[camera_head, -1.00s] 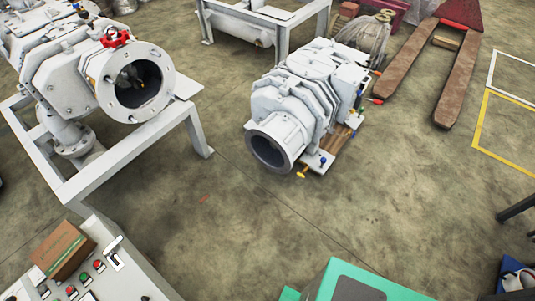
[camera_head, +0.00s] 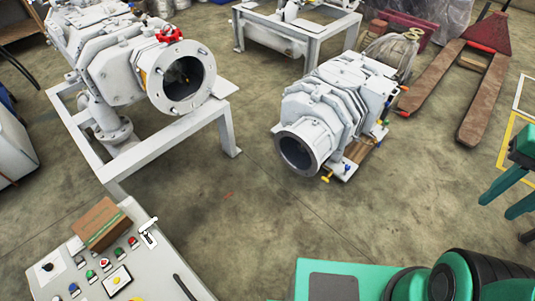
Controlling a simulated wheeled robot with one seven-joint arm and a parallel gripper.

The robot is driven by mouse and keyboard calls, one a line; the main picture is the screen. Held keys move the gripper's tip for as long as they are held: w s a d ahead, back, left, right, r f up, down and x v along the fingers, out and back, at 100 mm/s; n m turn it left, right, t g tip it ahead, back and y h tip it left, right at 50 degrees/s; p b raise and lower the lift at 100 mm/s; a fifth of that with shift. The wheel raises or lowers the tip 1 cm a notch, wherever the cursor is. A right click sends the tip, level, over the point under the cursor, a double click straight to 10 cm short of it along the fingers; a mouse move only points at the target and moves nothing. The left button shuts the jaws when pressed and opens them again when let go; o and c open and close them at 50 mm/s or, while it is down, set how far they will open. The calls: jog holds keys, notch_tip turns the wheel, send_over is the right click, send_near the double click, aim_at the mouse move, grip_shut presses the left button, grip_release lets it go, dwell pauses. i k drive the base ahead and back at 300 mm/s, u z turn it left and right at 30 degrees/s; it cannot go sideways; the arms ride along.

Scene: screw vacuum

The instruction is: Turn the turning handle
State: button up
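A small red handle (camera_head: 171,34) sits on top of the white vacuum pump (camera_head: 115,70), beside its round open flange, at upper left. The task's turning handle may be this one; a white lever-like handle (camera_head: 149,232) also stands on the control panel at lower left. My gripper (camera_head: 495,207) shows at the right edge, green, with two fingers apart and nothing between them. It is far to the right of both handles, and its body is partly cut off by the frame. My green and black arm covers the bottom right.
The control panel (camera_head: 160,270) carries buttons and a brown box (camera_head: 102,224). A white frame (camera_head: 175,130) holds the pump. A second pump unit (camera_head: 335,105) stands on the floor at centre. A pallet truck (camera_head: 480,85) is at upper right. Floor between them is clear.

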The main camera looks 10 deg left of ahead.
aim_at(300, 146)
jog(key=u, duration=0.3)
jog(key=i, duration=1)
jog(key=k, duration=1.65)
jog(key=z, duration=0.95)
jog(key=i, duration=1.55)
